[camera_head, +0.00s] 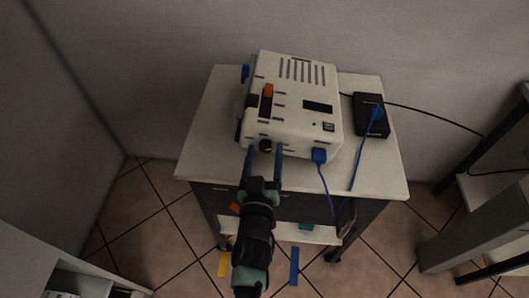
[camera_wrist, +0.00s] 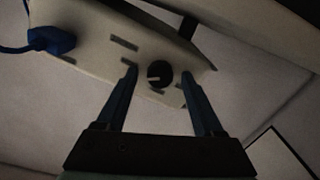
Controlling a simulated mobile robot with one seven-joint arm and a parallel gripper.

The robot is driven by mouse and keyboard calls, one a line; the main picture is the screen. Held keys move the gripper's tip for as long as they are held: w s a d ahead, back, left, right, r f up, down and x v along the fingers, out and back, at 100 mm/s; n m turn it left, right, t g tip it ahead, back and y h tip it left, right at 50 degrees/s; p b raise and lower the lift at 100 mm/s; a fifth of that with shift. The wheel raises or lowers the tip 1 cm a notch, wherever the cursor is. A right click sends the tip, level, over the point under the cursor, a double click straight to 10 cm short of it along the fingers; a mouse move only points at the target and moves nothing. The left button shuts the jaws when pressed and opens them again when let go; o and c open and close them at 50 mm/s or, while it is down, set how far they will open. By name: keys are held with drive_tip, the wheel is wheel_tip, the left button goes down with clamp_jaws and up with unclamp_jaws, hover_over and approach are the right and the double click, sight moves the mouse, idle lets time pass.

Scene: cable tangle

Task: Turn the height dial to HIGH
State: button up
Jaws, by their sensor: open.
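The height dial is a small round black knob (camera_wrist: 160,74) with a pale pointer line, on the front face of a white box-shaped device (camera_head: 288,90). The dial also shows in the head view (camera_head: 266,146). In the wrist view its pointer line runs roughly sideways; the labels around it are too small to read. My gripper (camera_head: 264,150) is open, with one dark blue finger on each side of the dial. In the wrist view both fingertips (camera_wrist: 159,72) stand apart from the knob, with a gap on each side.
The device stands on a white-topped cart (camera_head: 385,180). A blue plug (camera_head: 319,155) with a cable sits on its front, right of the dial. A black box (camera_head: 371,115) with a blue plug lies to the right. A grey wall is behind.

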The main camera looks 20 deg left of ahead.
clamp_jaws()
idle(0.3)
drive_tip(key=m, duration=0.4)
drive_tip(key=shift+s+f, duration=0.1)
drive_tip(key=shift+f, duration=0.05)
unclamp_jaws()
